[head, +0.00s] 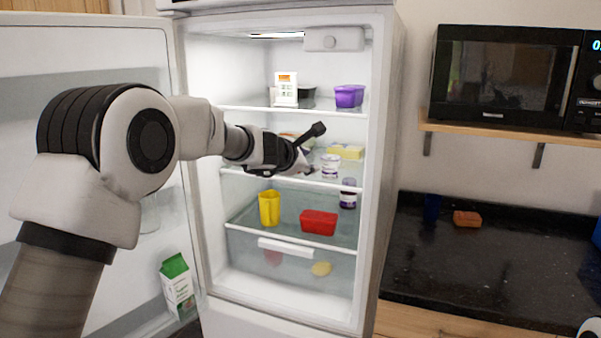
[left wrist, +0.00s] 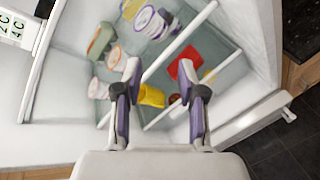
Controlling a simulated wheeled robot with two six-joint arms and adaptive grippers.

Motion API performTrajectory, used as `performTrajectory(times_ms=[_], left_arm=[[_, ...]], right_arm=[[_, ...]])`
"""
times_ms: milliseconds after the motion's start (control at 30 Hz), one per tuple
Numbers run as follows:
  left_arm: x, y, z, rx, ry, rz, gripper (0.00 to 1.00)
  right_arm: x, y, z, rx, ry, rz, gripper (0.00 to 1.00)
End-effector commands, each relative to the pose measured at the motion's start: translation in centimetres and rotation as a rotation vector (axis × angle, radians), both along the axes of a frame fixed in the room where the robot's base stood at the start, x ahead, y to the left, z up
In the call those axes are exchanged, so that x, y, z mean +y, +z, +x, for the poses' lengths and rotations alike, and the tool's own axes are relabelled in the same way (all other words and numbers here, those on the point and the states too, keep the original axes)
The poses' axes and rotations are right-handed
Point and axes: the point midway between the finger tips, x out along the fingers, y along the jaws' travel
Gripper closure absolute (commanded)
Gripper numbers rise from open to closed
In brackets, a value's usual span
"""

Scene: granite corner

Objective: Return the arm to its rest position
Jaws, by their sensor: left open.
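My left arm (head: 150,140) reaches in from the left to the open fridge (head: 384,150). Its gripper (head: 308,168) is at the middle shelf, just left of a white tub with a purple label (head: 330,166). In the left wrist view the two fingers of the left gripper (left wrist: 158,90) are spread apart with nothing held between them. A yellow cup (left wrist: 152,97) and a red container (left wrist: 185,68) show beyond the fingers.
The fridge door (head: 70,60) stands open on the left, with a milk carton (head: 178,285) in it. Shelves hold a purple container (head: 349,96), a yellow cup (head: 269,208) and a red container (head: 318,222). A microwave (head: 508,75) and dark counter (head: 480,265) are at right.

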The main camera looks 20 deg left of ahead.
Motion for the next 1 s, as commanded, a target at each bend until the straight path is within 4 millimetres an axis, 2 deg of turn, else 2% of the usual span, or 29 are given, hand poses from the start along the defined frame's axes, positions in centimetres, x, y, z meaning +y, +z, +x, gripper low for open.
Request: performTrajectory(times_ms=[33, 167, 567, 667, 767, 867, 900, 967, 1000], left_arm=[[0.0, -0.8, 0.0, 0.011, -0.001, 0.002, 0.60], [-0.1, -1.9, 0.0, 0.027, -0.003, 0.007, 0.60], [-0.1, -2.1, 0.0, 0.030, -0.003, 0.008, 0.60], [-0.1, -3.0, 0.1, 0.041, -0.003, 0.007, 0.60], [-0.1, -7.0, 0.4, 0.097, -0.004, 0.008, 0.60], [-0.3, -14.5, -0.2, 0.206, -0.008, 0.010, 0.60], [-0.4, -18.0, -1.0, 0.263, -0.016, 0.019, 0.60], [-0.6, -23.3, -2.9, 0.354, -0.036, 0.049, 0.60], [-0.6, -26.6, -4.4, 0.415, -0.053, 0.078, 0.60]], right_arm=[[0.0, -0.1, 0.0, 0.000, 0.000, 0.000, 0.60], [0.0, -0.1, 0.0, 0.000, 0.000, 0.000, 0.60], [0.0, -0.1, 0.0, 0.000, 0.000, 0.000, 0.60], [0.0, -0.2, 0.0, 0.000, 0.000, 0.000, 0.60], [0.0, -0.2, 0.0, 0.000, 0.000, 0.000, 0.60], [0.0, -0.2, 0.0, 0.000, 0.000, 0.000, 0.60], [0.0, -0.2, 0.0, 0.000, 0.000, 0.000, 0.60], [0.0, -0.1, 0.0, 0.000, 0.000, 0.000, 0.60], [0.0, -0.1, 0.0, 0.000, 0.000, 0.000, 0.60]])
